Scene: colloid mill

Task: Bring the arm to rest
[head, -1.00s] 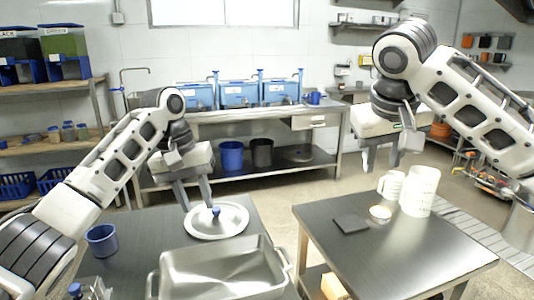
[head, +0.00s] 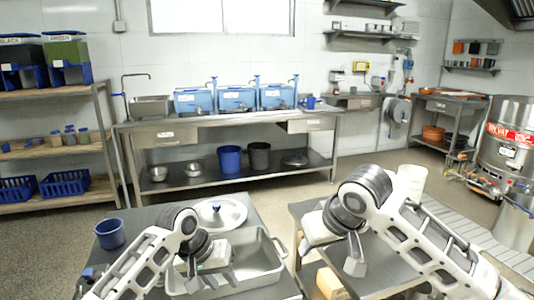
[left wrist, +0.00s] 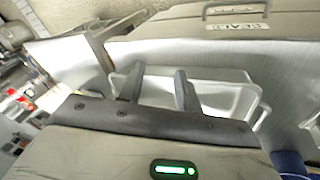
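My left gripper (head: 212,275) is low in the head view, over the metal pan at the front table. Its two fingers are apart with nothing between them, as the left wrist view also shows (left wrist: 158,88). My right gripper (head: 352,262) is lower right of centre, near the left edge of the right table. One finger shows clearly and the other is mostly hidden; the fingers stood apart a second ago and nothing shows in them. Both arms are bent, with the grippers pointing downward.
A round lid (head: 232,213) with a blue knob lies behind the pan (head: 262,252). A blue cup (head: 109,233) stands at the left. A white container (head: 412,180) is on the right table (head: 374,279), partly behind my right arm. The floor beyond is clear.

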